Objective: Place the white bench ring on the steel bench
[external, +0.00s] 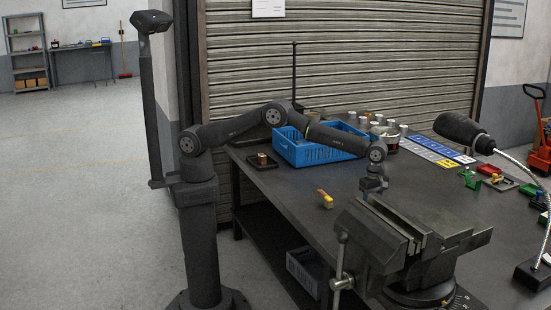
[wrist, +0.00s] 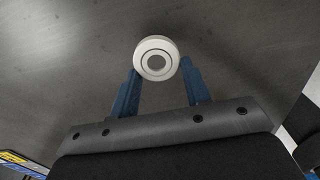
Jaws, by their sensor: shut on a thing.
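The white bench ring (wrist: 157,47) is a thick round ring with a grey centre, seen in the wrist view. My gripper (wrist: 159,72) has its two blue fingers on either side of the ring and is shut on it. In the external view my gripper (external: 372,188) points down over the steel bench (external: 290,192), behind the vise. The vise hides the fingertips and the ring there. The dark grey bench surface also shows beneath the ring in the wrist view (wrist: 60,70). I cannot tell whether the ring touches it.
A large vise (external: 400,240) stands close in front of my gripper. A lamp (external: 462,129) and coloured boards (external: 435,152) are to the right. The bench between crate and vise is mostly clear.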

